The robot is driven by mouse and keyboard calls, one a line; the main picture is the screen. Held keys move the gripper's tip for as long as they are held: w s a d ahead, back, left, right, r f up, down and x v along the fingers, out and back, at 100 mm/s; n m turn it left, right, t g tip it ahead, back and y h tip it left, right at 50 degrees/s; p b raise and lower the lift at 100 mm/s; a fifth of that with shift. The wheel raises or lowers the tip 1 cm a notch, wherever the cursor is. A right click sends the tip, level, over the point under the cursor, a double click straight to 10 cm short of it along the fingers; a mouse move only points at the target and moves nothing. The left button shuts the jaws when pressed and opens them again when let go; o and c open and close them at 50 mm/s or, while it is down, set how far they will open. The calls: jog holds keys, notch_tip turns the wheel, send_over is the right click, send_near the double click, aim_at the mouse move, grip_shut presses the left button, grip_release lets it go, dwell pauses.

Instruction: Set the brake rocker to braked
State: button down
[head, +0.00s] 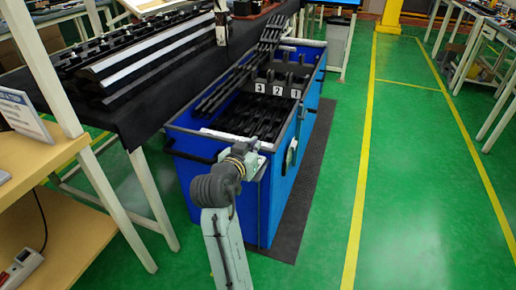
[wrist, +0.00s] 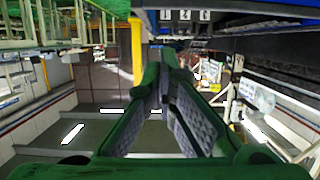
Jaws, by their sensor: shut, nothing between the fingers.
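The blue cart (head: 279,190) stands in the middle of the head view, with dark strips lying in its open top. I cannot make out a brake rocker with certainty. A small pale fitting (head: 291,153) shows on the cart's right side, too small to read its setting. My gripper (head: 258,158) is at the cart's near end, close to its top rim; I cannot tell whether it touches. In the wrist view my gripper (wrist: 167,58) has its green fingers shut at the tips, with nothing between them. The arm and gripper hide part of the cart's near end.
Number plates (head: 277,90) marked 3, 2 and 1 stand across the cart, and also show in the wrist view (wrist: 185,15). A black-covered table (head: 130,108) is at left, a wooden shelf (head: 40,150) nearer. The green floor (head: 330,215) right of the cart is clear.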

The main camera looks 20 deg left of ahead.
jog(key=shift+r+v, duration=0.2)
jog(key=shift+v, duration=0.75)
jog(key=shift+r+v, duration=0.25)
jog(key=shift+v, duration=0.7)
jog(key=shift+w, duration=0.15)
